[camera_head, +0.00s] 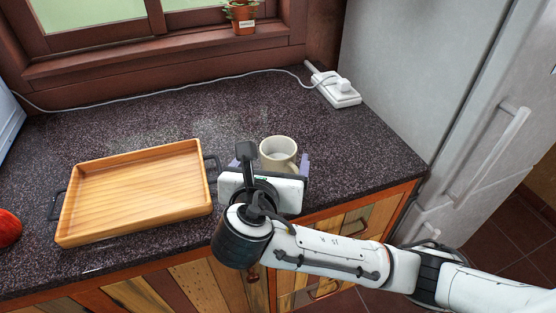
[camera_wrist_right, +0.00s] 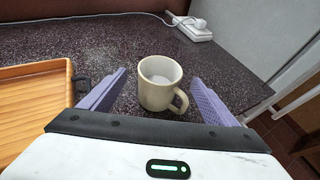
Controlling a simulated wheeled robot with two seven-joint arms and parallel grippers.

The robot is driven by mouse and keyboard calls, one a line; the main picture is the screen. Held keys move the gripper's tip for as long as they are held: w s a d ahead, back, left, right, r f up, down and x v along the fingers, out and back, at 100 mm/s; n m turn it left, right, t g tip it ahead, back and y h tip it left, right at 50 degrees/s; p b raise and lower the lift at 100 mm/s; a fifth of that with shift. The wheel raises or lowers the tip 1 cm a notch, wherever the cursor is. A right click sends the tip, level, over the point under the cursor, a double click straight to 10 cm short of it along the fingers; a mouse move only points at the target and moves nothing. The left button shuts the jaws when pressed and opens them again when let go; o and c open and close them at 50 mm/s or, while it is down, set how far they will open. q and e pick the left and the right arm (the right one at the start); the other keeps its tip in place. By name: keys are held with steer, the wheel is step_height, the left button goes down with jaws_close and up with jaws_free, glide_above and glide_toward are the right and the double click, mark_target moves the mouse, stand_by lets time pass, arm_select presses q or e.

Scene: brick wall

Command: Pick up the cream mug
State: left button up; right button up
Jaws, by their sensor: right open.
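The cream mug (camera_head: 278,150) stands upright on the dark speckled counter (camera_head: 350,150), just beyond my right gripper in the head view. In the right wrist view the mug (camera_wrist_right: 160,83) stands ahead, between the lines of the two purple fingers, with its handle towards the lower right. My right gripper (camera_head: 270,162) is open and empty, with a finger on either side of the mug's near side; clear gaps show between the fingers and the mug. The gripper body hides the mug's lower part in the head view. My left gripper is not in view.
A wooden tray (camera_head: 185,155) with dark handles lies left of the gripper. A white power strip (camera_head: 335,88) with a cable sits at the back right. A red fruit (camera_head: 8,228) is at the left edge. The counter behind the mug is clear.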

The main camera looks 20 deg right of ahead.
mark_target(280, 144)
steer(key=x, duration=0.9)
steer(key=shift+f, duration=0.1)
steer(key=c, duration=1.2)
steer(key=shift+c, duration=1.2)
